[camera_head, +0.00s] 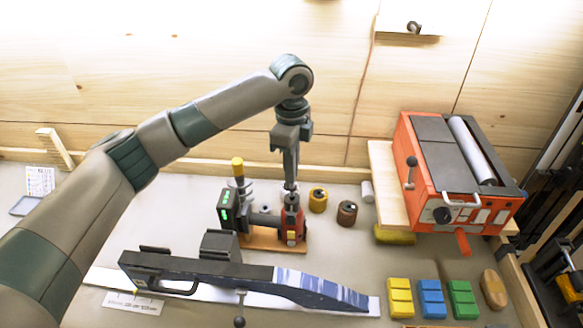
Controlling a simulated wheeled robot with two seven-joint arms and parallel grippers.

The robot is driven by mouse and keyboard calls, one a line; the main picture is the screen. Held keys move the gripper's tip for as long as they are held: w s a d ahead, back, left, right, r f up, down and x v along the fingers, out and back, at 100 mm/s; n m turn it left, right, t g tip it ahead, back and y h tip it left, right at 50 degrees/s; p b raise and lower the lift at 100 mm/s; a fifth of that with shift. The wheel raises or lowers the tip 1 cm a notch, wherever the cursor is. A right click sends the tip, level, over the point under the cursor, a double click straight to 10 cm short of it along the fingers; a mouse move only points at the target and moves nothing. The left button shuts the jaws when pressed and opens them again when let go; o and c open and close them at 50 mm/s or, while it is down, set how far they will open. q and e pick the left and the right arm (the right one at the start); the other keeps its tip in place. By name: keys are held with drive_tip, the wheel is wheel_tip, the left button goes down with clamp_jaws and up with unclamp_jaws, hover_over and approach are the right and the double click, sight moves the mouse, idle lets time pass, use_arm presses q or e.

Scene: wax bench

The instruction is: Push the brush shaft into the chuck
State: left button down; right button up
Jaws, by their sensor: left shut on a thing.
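My left gripper (290,182) points straight down over the red-and-dark rotary tool (292,225), which stands on a small wooden board. It is shut on a thin thing that I take to be the brush shaft, mostly hidden between the fingers. The fingertips are just above the upright dark top of the tool, where the chuck seems to be; I cannot tell whether the shaft touches or enters it. A yellow-topped brush (237,168) stands upright at the left of the tool. A yellow round brush (318,201) and a brown one (347,213) stand to the right.
A red waxing machine (440,205) with a roller stands at the right on a wooden board. A dark ski-like piece (240,275) in a clamp lies across the front. Yellow, blue and green wax blocks (432,298) lie at front right. My left arm spans the left side.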

sight(292, 186)
use_arm(q)
drive_tip(key=shift+f, duration=1.95)
drive_tip(key=c, duration=1.8)
unclamp_jaws()
drive_tip(key=shift+o, duration=0.2)
drive_tip(key=shift+r, duration=0.1)
drive_tip(key=shift+r+b, duration=0.75)
drive_tip(key=shift+r, duration=0.1)
wheel_tip(292, 186, up, 14)
drive_tip(key=b, duration=0.4)
drive_tip(key=shift+b, duration=0.4)
drive_tip(key=shift+r, duration=0.75)
drive_tip(key=shift+f, duration=0.1)
